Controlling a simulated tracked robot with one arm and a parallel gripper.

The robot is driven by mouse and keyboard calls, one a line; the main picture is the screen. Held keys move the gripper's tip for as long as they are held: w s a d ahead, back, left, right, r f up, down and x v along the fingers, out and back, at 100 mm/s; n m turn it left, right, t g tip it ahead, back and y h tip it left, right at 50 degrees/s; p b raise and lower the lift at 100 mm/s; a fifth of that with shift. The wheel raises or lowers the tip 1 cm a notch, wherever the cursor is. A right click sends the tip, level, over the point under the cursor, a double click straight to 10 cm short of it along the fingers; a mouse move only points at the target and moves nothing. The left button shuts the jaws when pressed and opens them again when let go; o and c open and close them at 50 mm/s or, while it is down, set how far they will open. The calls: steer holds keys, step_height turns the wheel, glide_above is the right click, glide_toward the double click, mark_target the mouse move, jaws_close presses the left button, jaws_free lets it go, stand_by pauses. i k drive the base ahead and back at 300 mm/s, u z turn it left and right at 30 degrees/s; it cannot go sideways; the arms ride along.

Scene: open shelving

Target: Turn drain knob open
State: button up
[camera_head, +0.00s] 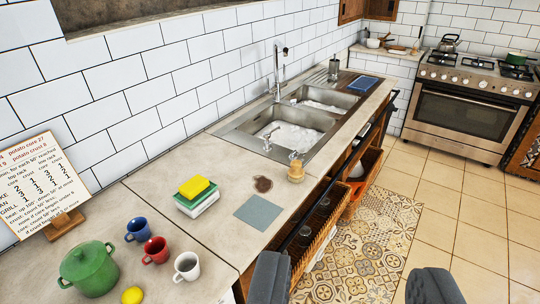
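A steel double-basin sink (248,138) with whitish foamy content in both basins is set into the counter. A small metallic knob-like fitting (267,144) stands at the sink's near left corner; it is too small to tell which way it is turned. It may be the drain knob. A tall faucet (278,72) rises at the sink's back edge. My gripper (350,284) shows as two dark grey fingers at the bottom edge, spread wide and empty. It is well apart from the sink and the fitting.
A yellow sponge (194,187), grey-blue cloth (259,214), mugs (155,250) and green pot (88,270) occupy the near counter. Open drawers (318,240) jut out below. A patterned rug (365,245) covers clear floor.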

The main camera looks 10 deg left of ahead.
mark_target(292, 156)
steer(key=z, duration=0.15)
steer(key=i, duration=0.6)
steer(key=z, duration=0.6)
steer(key=i, duration=1.3)
steer(key=u, duration=0.4)
steer(key=i, duration=0.9)
steer(key=u, duration=0.5)
